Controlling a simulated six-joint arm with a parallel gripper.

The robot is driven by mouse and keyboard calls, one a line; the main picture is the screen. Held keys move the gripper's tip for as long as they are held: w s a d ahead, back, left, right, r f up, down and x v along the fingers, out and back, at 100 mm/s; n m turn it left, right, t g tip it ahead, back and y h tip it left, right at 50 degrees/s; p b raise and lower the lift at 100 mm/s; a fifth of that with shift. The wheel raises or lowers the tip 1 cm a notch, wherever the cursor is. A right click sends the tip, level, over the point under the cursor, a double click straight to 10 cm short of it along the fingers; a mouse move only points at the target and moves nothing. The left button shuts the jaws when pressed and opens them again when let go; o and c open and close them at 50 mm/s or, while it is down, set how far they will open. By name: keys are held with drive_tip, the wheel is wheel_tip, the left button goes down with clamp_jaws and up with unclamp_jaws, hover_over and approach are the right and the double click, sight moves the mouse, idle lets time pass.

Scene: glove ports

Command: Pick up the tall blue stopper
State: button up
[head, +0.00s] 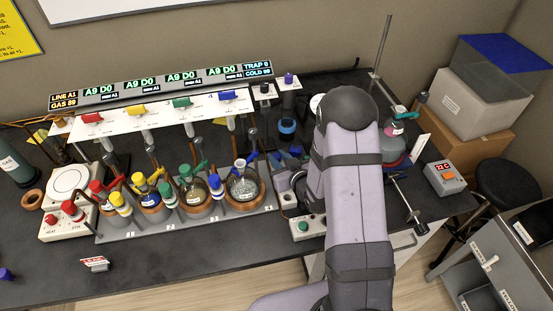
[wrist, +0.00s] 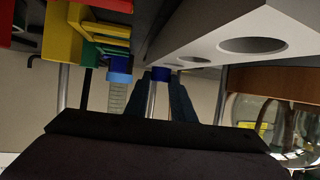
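A narrow upright blue stopper (head: 289,79) stands on a small white stand (head: 291,86) at the back, right of the valve panel. My gripper (head: 289,156) is low in front of it, right of the last flask, and partly hidden by my arm. Its dark fingers look apart with nothing clearly between them. In the wrist view my gripper (wrist: 160,88) has a dark finger on each side of a pale rod. A small blue piece (wrist: 160,74) shows near the fingertips; I cannot tell whether it is the stopper.
Several flasks with coloured clamps stand in a grey rack (head: 130,234) on the left. A blue-topped container (head: 287,126) stands behind my gripper. A white block with round holes (wrist: 225,40) is close on the right in the wrist view. The bench front (head: 180,262) has free room.

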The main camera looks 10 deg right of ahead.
drive_tip(key=shift+c, duration=1.3)
drive_tip(key=shift+r, duration=0.15)
